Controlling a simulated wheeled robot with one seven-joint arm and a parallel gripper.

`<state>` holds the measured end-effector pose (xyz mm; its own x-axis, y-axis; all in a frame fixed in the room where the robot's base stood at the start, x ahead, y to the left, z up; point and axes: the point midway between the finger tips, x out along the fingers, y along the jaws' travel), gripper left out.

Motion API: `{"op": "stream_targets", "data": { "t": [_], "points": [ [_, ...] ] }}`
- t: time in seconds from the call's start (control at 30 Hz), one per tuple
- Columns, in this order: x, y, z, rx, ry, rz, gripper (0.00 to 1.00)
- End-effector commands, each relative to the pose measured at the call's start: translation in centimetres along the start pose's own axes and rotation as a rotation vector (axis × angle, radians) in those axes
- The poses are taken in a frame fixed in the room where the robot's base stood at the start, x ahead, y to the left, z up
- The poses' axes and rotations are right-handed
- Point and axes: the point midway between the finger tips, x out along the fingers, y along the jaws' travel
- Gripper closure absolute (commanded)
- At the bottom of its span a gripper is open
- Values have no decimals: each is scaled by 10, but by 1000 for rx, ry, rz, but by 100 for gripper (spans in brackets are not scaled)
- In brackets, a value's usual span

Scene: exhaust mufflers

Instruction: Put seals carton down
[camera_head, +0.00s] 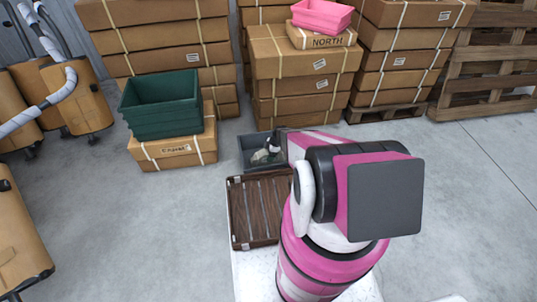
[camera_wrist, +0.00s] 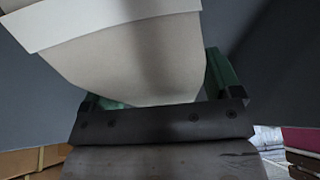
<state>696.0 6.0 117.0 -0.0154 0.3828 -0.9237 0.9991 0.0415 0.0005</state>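A pale cream carton (camera_wrist: 125,55), which I take for the seals carton, fills the upper middle of the wrist view. My gripper (camera_wrist: 160,98) has its green-padded fingers on either side of it and appears shut on it. The carton's far end is out of frame. Dark grey surfaces lie to both sides of it. In the head view my gripper (camera_head: 266,153) is small and low, in or just over a dark grey bin (camera_head: 246,163) on my front deck. A small pale patch shows there, and my arm hides part of the bin.
A brown slatted crate (camera_head: 240,213) sits in front of the grey bin. A green bin (camera_head: 160,121) stands on a carton marked "Export" (camera_head: 172,150) to the left. A pink bin (camera_head: 322,14) sits on a carton marked "NORTH" (camera_head: 326,41) among stacked cartons.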

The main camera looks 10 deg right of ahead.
Motion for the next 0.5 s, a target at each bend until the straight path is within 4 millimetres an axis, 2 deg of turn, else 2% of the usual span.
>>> {"op": "stream_targets", "data": {
  "t": [0.27, 0.37, 0.5],
  "points": [
    [-2, 0, -1, 0, 0, 0, 16],
    [-9, 0, -1, 0, 0, 1, 16],
    [-31, -1, -2, 0, -1, 2, 16]
  ]
}}
